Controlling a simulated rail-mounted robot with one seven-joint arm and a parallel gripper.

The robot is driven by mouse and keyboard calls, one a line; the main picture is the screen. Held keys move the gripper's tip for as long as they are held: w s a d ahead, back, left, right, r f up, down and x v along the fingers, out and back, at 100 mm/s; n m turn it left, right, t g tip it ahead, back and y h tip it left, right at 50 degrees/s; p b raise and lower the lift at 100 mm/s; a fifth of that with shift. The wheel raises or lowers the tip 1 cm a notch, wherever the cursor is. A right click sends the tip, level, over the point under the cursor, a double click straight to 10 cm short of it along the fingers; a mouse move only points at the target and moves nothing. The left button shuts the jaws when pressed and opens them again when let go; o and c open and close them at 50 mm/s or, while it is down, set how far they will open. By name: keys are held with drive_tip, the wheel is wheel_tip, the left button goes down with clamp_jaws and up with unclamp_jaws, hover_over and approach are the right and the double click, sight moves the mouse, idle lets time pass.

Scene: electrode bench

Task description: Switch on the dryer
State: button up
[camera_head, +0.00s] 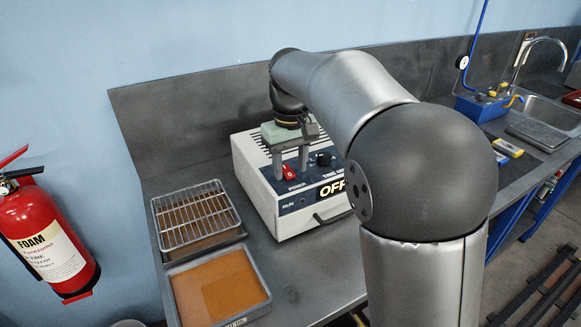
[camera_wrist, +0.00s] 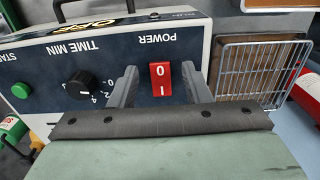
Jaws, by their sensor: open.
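The dryer (camera_head: 262,190) is a white box with a dark blue front panel, standing on the bench in the head view. Its display (camera_head: 331,188) reads OFF. The red power rocker switch (camera_wrist: 161,79), marked 0 and I, shows in the wrist view, where the picture is upside down; it also shows in the head view (camera_head: 289,173). My gripper (camera_wrist: 163,88) is open and empty, with one finger on either side of the switch in the picture. I cannot tell whether the fingers touch the panel. In the head view my gripper (camera_head: 291,161) is at the dryer's front.
A black time knob (camera_wrist: 80,88) and a green start button (camera_wrist: 20,91) share the panel. A wire rack (camera_head: 190,215) over a tray and a brown-filled tray (camera_head: 180,302) sit left of the dryer. A fire extinguisher (camera_head: 45,235) hangs at far left.

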drive_tip(key=shift+f, duration=0.45)
clamp_jaws()
drive_tip(key=r+p, duration=0.1)
drive_tip(key=p, duration=0.2)
drive_tip(key=shift+w+g+p, duration=0.15)
drive_tip(key=shift+g+p, duration=0.2)
drive_tip(key=shift+g, duration=0.05)
drive_tip(key=shift+w+a+r+g+h+p, duration=0.15)
drive_tip(key=shift+g+h+p, duration=0.2)
drive_tip(key=shift+p, duration=0.65)
drive_tip(key=p, duration=0.2)
drive_tip(key=shift+g+h+p, duration=0.25)
drive_tip(key=shift+g+p, duration=0.1)
drive_tip(key=shift+w+f+g+p, duration=0.15)
drive_tip(key=shift+f+g+p, duration=0.25)
drive_tip(key=shift+p, duration=0.25)
